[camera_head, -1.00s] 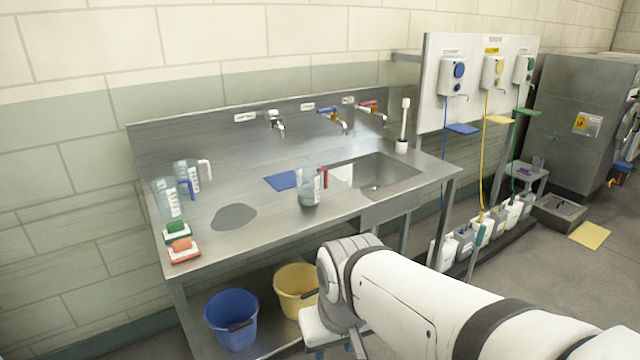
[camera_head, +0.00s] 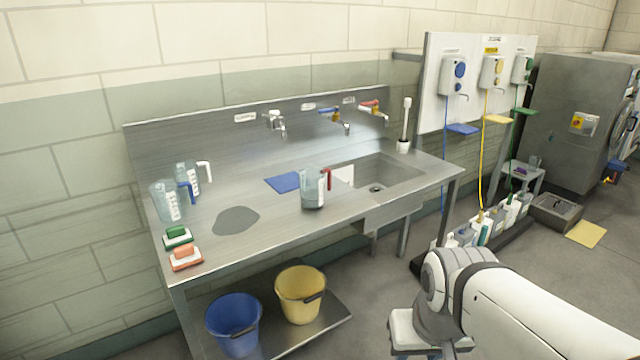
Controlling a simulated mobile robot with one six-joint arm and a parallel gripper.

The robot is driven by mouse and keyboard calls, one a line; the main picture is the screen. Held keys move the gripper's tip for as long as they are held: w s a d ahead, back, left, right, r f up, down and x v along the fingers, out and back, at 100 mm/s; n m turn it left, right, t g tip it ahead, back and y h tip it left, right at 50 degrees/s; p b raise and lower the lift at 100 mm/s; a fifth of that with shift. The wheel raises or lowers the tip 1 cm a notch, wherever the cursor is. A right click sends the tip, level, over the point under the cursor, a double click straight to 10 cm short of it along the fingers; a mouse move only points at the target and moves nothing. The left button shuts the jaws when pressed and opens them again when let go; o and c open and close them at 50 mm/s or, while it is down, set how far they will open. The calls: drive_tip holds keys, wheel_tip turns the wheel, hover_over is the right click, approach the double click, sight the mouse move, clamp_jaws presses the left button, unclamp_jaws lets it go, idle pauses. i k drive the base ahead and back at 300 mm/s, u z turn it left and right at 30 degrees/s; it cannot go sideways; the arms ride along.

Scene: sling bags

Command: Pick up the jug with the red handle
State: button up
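The jug with the red handle (camera_head: 313,189) stands upright on the steel counter (camera_head: 270,236), left of the sink basin. It is clear with a greyish tint, and its red handle is on its right side. Two similar clear jugs stand at the counter's left end: one with a blue handle (camera_head: 168,202) and one with a white handle (camera_head: 187,179). My arm is at the lower right, in front of the counter and well apart from the jug. My gripper's fingers do not show; the end of the arm runs down to the bottom edge.
A green brush (camera_head: 177,238) and an orange brush (camera_head: 186,257) lie at the counter's front left. A blue cloth (camera_head: 283,182) lies behind the jug. A blue bucket (camera_head: 233,325) and a yellow bucket (camera_head: 301,296) stand on the lower shelf. Taps overhang the back.

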sight(311, 179)
drive_tip(key=u, duration=0.05)
drive_tip(key=i, duration=1.5)
drive_tip(key=z, duration=0.05)
